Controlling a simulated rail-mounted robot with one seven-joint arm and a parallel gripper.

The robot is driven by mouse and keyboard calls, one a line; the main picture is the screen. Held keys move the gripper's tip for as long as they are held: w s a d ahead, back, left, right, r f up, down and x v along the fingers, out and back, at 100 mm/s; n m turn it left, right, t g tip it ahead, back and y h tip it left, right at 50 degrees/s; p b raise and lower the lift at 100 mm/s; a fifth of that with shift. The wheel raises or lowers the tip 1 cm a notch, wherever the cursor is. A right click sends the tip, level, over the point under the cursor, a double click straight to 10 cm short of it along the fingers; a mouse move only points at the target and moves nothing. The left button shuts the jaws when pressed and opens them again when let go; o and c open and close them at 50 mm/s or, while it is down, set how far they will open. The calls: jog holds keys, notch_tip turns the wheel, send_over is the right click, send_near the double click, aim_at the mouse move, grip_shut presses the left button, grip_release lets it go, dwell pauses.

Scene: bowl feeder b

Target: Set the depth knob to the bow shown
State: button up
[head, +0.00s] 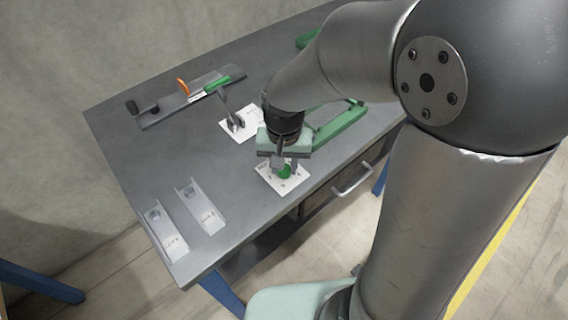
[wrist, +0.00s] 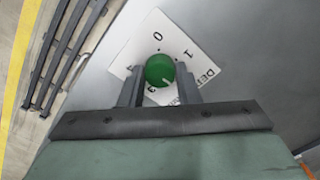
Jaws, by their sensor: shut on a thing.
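The depth knob is a round green knob (head: 285,171) on a white dial card (head: 296,183) near the table's front edge. In the wrist view the green knob (wrist: 160,70) sits on the dial card (wrist: 150,32), with a pale pointer line toward its lower right. The digits 0 and 1 and part of the word DEPTH are readable; another digit near the left finger is partly hidden. My gripper (wrist: 160,84) is over the card with one finger on each side of the knob, shut on it. It also shows in the head view (head: 284,166).
A second white card (head: 240,123) with a dark lever stands behind. Two metal channels (head: 200,207) lie at the front left. A dark rail fixture (head: 190,97) with orange and green parts is at the back. Green bars (head: 340,125) lie right of my gripper. The table's middle left is clear.

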jog(key=m, duration=0.7)
jog(key=shift+b, duration=0.3)
jog(key=m, duration=0.6)
jog(key=shift+r, duration=0.1)
jog(key=shift+m, duration=0.4)
jog(key=o, duration=1)
jog(key=shift+c, duration=0.2)
notch_tip(320, 180, up, 17)
jog(key=shift+r+p, duration=0.2)
jog(key=shift+p, duration=0.25)
